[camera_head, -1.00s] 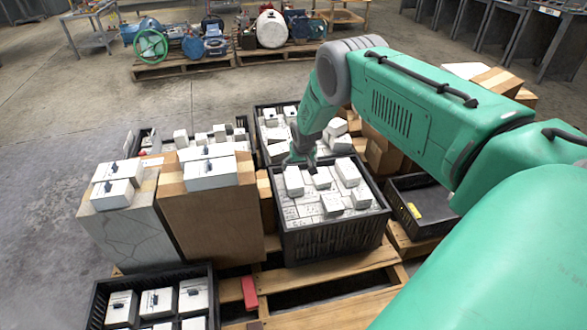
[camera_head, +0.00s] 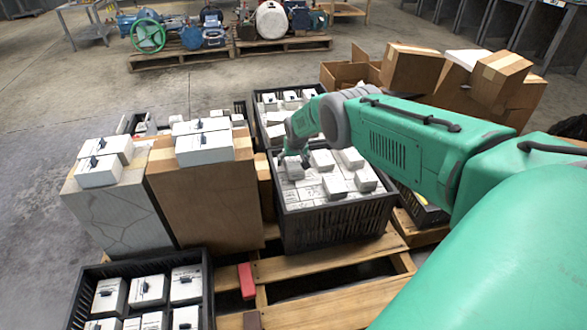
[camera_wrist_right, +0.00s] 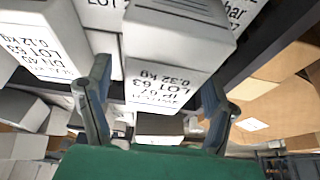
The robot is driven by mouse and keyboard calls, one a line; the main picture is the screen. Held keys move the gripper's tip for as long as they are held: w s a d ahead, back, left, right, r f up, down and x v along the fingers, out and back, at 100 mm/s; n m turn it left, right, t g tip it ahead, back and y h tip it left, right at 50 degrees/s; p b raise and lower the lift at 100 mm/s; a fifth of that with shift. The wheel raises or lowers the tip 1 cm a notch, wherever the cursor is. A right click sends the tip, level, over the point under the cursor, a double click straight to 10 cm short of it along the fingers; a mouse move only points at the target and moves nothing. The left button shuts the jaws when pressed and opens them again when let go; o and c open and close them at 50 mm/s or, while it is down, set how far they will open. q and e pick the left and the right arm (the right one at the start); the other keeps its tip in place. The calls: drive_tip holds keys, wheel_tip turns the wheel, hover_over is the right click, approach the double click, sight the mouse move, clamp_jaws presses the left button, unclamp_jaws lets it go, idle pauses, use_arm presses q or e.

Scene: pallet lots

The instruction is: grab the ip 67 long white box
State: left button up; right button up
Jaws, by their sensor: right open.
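My right gripper (camera_head: 293,158) is over the left part of a black crate (camera_head: 335,225) holding several white boxes. In the right wrist view, its two fingers (camera_wrist_right: 155,78) are open. A long white box (camera_wrist_right: 165,70) with a label that reads upside down, with 0.32 kg, LOT 63 and what looks like IP 67, lies between and beyond the fingertips; I cannot tell if they touch it. In the head view a white box (camera_head: 293,172) sits right under the gripper, partly hidden by it. My left gripper is not in view.
Another black crate (camera_head: 76,315) with white boxes stands at front left. Tall cardboard (camera_head: 205,205) and grey boxes (camera_head: 118,212) topped with white boxes stand left of the middle crate. A further crate lies behind it. Cardboard boxes (camera_head: 412,70) are stacked at back right.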

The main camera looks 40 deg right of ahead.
drive_tip(key=shift+f, duration=0.3)
idle(0.6)
drive_tip(key=shift+c, duration=0.4)
drive_tip(key=c, duration=1.4)
drive_tip(key=shift+w, duration=0.1)
drive_tip(key=shift+c, duration=0.2)
drive_tip(key=shift+r, duration=0.15)
